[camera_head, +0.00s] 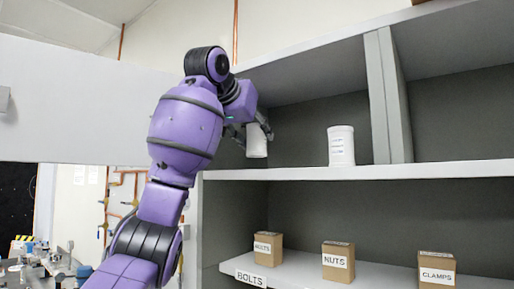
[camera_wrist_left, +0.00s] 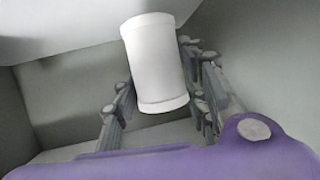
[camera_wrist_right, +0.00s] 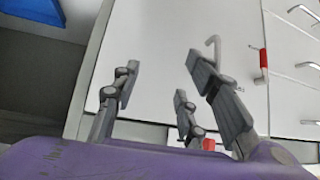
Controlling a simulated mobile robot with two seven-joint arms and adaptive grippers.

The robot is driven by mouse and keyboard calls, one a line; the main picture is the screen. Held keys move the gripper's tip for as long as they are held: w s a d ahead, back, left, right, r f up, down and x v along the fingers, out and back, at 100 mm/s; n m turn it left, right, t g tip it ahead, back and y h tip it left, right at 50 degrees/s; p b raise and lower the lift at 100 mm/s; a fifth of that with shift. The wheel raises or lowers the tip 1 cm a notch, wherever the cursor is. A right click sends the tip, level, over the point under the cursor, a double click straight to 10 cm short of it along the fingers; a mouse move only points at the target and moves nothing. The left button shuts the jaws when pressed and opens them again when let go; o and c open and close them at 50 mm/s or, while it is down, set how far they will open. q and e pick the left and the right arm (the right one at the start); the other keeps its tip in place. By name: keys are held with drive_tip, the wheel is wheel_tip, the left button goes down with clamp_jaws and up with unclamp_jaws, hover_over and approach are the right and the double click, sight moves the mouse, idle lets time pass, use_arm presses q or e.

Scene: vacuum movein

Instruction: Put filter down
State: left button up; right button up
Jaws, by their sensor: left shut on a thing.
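A white cylindrical filter (camera_head: 257,141) is held by my left gripper (camera_head: 254,128) at the left end of the upper shelf compartment. In the left wrist view the filter (camera_wrist_left: 156,62) sits between the fingers, slightly tilted in the picture. My left gripper (camera_wrist_left: 160,105) is shut on it. In the head view the filter's lower end is close above the shelf board (camera_head: 300,173); I cannot tell whether it touches. A second white canister (camera_head: 341,146) with a label stands upright on the same shelf to the right. My right gripper (camera_wrist_right: 160,95) shows only in its wrist view, open and empty.
A divider (camera_head: 388,95) splits the upper shelf. On the lower shelf stand small cardboard boxes, including one labelled nuts (camera_head: 338,262) and one labelled clamps (camera_head: 437,270). The upper shelf is clear between the filter and the canister. White panels with handles (camera_wrist_right: 240,60) face my right gripper.

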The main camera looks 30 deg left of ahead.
sight(252, 140)
use_arm(q)
drive_tip(key=shift+w+f, duration=0.2)
drive_tip(key=shift+f, duration=0.1)
drive_tip(key=shift+a+f, duration=0.1)
drive_tip(key=shift+f, duration=1.4)
drive_tip(key=o, duration=1.4)
drive_tip(key=shift+f, duration=0.1)
drive_tip(key=shift+c, duration=0.2)
drive_tip(key=shift+s+r, duration=0.1)
drive_tip(key=shift+r, duration=0.1)
drive_tip(key=v, duration=1.1)
drive_tip(key=shift+s, duration=0.4)
